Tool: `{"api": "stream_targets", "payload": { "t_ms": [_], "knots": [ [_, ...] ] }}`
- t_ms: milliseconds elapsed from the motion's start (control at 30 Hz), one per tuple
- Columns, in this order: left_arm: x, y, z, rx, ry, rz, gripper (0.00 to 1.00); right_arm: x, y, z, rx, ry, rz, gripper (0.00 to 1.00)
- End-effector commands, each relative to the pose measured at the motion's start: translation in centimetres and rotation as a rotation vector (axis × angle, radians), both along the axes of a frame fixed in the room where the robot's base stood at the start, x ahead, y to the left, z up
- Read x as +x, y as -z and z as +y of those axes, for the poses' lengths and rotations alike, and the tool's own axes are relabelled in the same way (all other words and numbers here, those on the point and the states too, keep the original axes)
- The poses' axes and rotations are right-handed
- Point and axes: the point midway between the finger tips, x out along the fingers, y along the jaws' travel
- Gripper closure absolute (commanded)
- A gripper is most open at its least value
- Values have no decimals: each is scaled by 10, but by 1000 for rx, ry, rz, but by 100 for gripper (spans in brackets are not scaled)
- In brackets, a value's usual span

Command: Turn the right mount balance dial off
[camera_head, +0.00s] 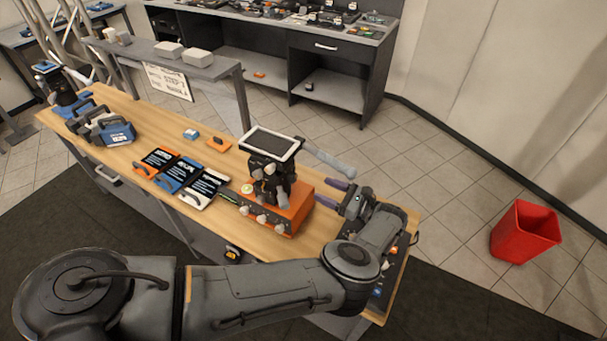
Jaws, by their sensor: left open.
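An orange box (300,213) with a dark device and a white-framed screen (271,144) on top stands toward the right end of the wooden table. Several pale round dials line its front face; the rightmost dial (280,228) is near its right corner. The dials are too small to read their settings, and I cannot tell which one is the balance dial. My left gripper (331,193) is open and empty, just right of the box, with its fingers pointing left toward it. My right gripper is not in view.
Three flat cases in orange, blue and white (204,188) lie left of the box. Blue and grey tools (117,133) stand farther left. A dark panel with small lights (389,275) is at the table's right end, partly behind my arm. A red bin (524,232) stands on the floor.

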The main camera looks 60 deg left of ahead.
Motion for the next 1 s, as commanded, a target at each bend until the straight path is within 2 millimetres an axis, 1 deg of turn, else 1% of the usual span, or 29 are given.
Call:
{"api": "stream_targets", "payload": {
  "t_ms": [33, 167, 400, 533, 733, 1000],
  "knots": [
    [-4, -3, 6, 2, -2, 1, 35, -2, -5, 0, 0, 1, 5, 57],
    [-14, -4, 24, 3, -4, 1, 35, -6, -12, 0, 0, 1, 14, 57],
    [-33, -4, 57, 1, -3, 2, 35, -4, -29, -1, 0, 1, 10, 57],
    [-40, -3, 71, 2, -3, 1, 35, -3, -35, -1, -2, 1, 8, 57],
    [-46, -1, 82, 1, -2, 0, 35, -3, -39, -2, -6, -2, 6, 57],
    [-47, 0, 85, 0, -2, -1, 35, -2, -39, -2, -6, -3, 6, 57]
  ]
}}
